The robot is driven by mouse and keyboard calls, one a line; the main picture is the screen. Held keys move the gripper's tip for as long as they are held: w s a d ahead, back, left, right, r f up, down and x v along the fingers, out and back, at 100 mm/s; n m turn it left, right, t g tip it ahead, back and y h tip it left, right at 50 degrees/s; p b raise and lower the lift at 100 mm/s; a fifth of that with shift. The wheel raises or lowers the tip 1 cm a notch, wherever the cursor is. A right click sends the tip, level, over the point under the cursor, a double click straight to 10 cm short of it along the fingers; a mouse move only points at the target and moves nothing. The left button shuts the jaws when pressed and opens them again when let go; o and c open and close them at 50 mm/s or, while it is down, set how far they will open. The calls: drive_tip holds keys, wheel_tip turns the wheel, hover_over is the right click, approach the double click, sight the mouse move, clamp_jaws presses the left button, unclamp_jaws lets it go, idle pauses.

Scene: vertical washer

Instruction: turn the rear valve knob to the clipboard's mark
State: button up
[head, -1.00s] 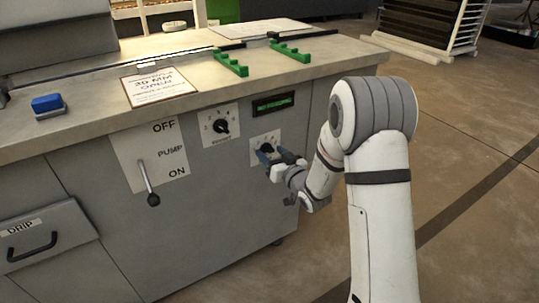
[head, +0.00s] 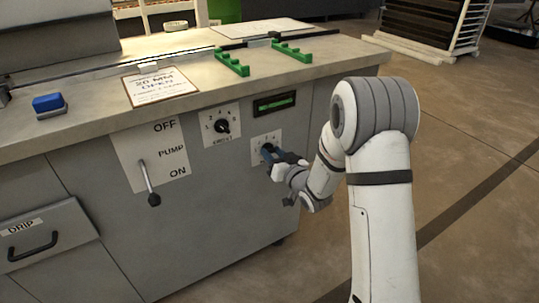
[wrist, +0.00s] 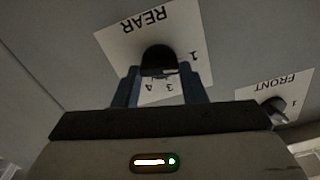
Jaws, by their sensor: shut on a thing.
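The rear valve knob (wrist: 158,58) is black and sits on a white plate marked REAR (wrist: 118,42), upside down in the wrist view. My gripper (wrist: 160,72) is shut on it, with one blue finger on each side. The digits 1, 3 and 4 show around the knob; its pointer is hidden. In the head view my gripper (head: 269,153) reaches the right-hand dial plate (head: 256,141) and covers most of the knob. The clipboard sheet (head: 160,86) lies on the counter; its large line seems to read 20 MM OPEN, its small text is blurred.
The front knob (head: 222,127) is on the plate to the left, also at right in the wrist view (wrist: 277,108). A small display (head: 274,104) is above the rear dial. The pump lever (head: 149,184) points down towards ON. Green brackets (head: 232,64) stand on the counter (head: 210,85).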

drive_tip(key=m, duration=0.5)
drive_tip(key=shift+s+f+m, duration=0.1)
drive_tip(key=shift+f+m, duration=0.05)
drive_tip(key=shift+m, duration=0.25)
drive_tip(key=m, duration=0.5)
drive_tip(key=shift+d+f+p, duration=0.1)
drive_tip(key=shift+d+p, duration=0.05)
drive_tip(key=shift+p, duration=0.25)
drive_tip(key=m+p, duration=0.1)
drive_tip(key=m, duration=0.3)
drive_tip(key=m+p, duration=0.1)
drive_tip(key=m, duration=0.3)
drive_tip(key=m+p, duration=0.1)
drive_tip(key=m, duration=0.3)
drive_tip(key=shift+f, duration=0.35)
drive_tip(key=o, duration=0.8)
drive_tip(key=shift+c, duration=0.2)
drive_tip(key=shift+o, duration=1.2)
drive_tip(key=shift+r, duration=0.15)
